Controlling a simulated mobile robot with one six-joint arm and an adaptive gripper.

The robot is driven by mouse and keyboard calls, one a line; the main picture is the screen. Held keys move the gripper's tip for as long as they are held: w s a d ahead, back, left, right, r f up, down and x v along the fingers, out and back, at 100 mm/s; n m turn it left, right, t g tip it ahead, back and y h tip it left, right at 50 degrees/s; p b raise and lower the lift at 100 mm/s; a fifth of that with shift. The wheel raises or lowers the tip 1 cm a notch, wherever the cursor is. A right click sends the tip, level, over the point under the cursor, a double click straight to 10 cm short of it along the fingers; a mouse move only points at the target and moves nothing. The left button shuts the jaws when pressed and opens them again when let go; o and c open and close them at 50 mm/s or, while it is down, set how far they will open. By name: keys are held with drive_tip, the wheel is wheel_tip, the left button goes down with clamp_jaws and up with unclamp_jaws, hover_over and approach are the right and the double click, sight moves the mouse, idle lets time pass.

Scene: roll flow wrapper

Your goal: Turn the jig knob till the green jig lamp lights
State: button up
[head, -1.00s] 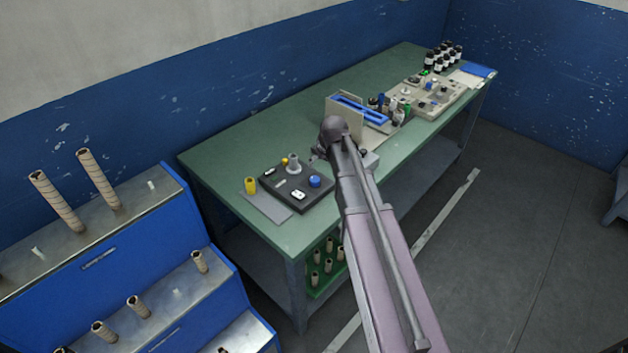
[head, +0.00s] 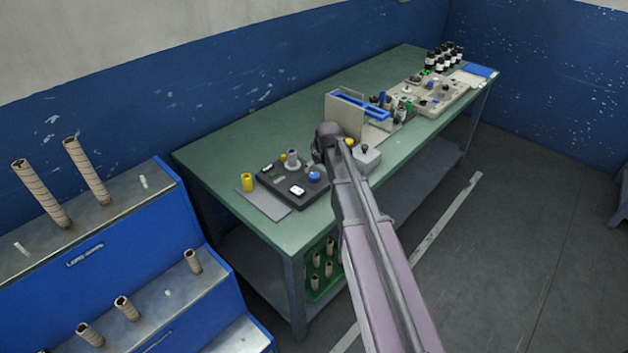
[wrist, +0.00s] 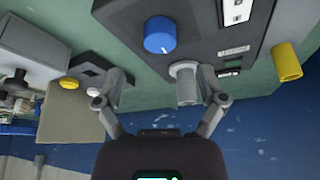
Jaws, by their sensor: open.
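The dark jig box (head: 275,188) sits near the front left end of the green table. Its blue knob (head: 314,175) is on the right side of its top, and also shows in the wrist view (wrist: 160,36). A grey hollow cylinder (wrist: 185,82) stands on the box by the knob. My gripper (wrist: 160,88) is open and empty, with its fingers apart below the blue knob in the wrist picture. The right finger overlaps the cylinder's edge; I cannot tell if they touch. In the head view my arm hides the gripper. I cannot make out a lit green lamp on the jig box.
A grey box (head: 367,159) with small knobs is to the right, beside a beige panel (head: 345,113). Bottles (head: 443,58) and a beige unit (head: 447,101) are at the far end. The table's back left is clear.

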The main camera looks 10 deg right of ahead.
sight(315, 175)
drive_tip(key=shift+b+x, duration=2.3)
drive_tip(key=shift+x, duration=0.5)
drive_tip(key=c, duration=1.2)
